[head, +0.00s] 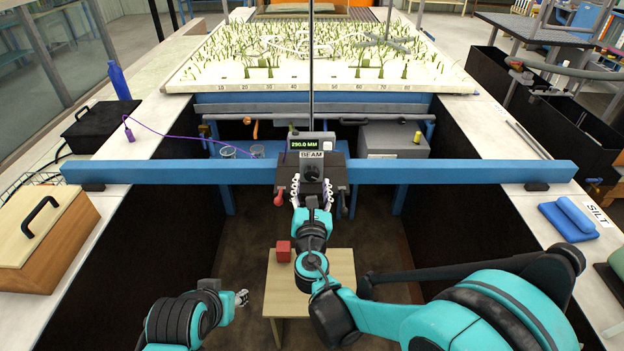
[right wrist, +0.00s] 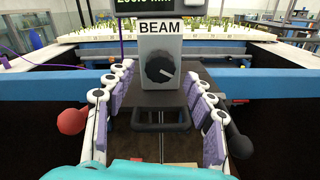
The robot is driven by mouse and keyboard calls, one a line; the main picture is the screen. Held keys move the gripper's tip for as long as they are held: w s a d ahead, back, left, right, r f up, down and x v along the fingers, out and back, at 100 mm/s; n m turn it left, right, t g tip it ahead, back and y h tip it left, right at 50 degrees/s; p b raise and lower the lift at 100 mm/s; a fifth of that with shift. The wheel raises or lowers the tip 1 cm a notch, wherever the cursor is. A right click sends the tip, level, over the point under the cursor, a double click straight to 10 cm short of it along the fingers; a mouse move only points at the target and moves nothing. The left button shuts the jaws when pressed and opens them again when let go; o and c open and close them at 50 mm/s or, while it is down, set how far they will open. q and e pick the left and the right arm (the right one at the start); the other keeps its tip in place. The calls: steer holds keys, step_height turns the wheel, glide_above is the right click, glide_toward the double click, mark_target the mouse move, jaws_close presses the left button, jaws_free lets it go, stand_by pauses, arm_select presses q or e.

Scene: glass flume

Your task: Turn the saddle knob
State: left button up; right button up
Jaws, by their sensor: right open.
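The saddle knob (right wrist: 160,69) is a round black knob with a white pointer line, on the grey face of the saddle's box under the label "BEAM". In the head view the knob (head: 312,173) sits below a display reading 290.0 MM. My right gripper (right wrist: 156,100) is open in front of the box, its fingers spread to the left and right of the knob with gaps on both sides. It also shows in the head view (head: 312,185). My left gripper (head: 241,298) is low at the left, small and partly hidden; its jaw state is unclear.
The saddle rides on a blue beam (head: 460,173) across the flume. A red-knobbed lever (right wrist: 72,121) and a black-knobbed lever (right wrist: 240,146) flank the saddle. A small wooden table (head: 340,262) with a red cube (head: 283,250) stands below.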

mark_target(312, 173)
steer(key=shift+w, duration=1.4)
steer(key=c, duration=1.2)
steer(key=shift+o, duration=0.2)
steer(key=shift+m, duration=0.4)
steer(key=m, duration=0.5)
steer(key=shift+m+b, duration=0.4)
steer(key=m, duration=0.6)
steer(key=shift+a+m, duration=0.1)
steer(key=shift+m, duration=0.2)
